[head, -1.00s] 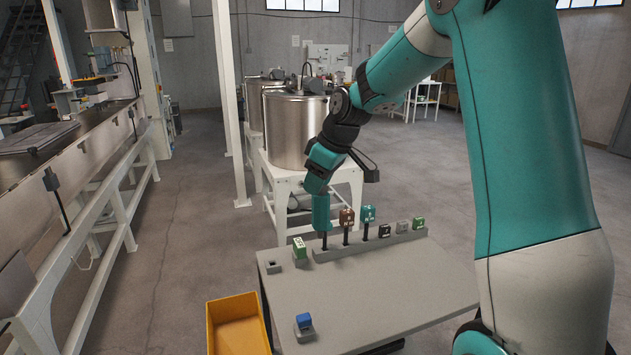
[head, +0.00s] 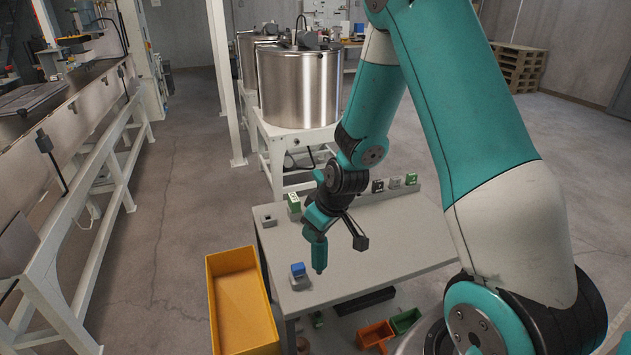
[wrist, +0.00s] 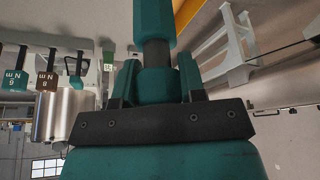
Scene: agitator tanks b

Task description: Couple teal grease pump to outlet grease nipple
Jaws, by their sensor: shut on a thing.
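My gripper (head: 317,233) points down above the grey table (head: 390,250), to the right of a blue block. It is shut on a teal tool with a dark neck, which I take to be the teal grease pump (head: 319,257). In the wrist view, the jaws (wrist: 155,82) stand on both sides of the pump (wrist: 154,18), and its body extends beyond them. Its tip looks clear of the table top. I cannot make out the outlet grease nipple in either view.
A blue block (head: 298,269) and a green block (head: 294,203) stand on the table. A yellow bin (head: 213,300) is left of the table; a steel tank (head: 298,90) stands behind.

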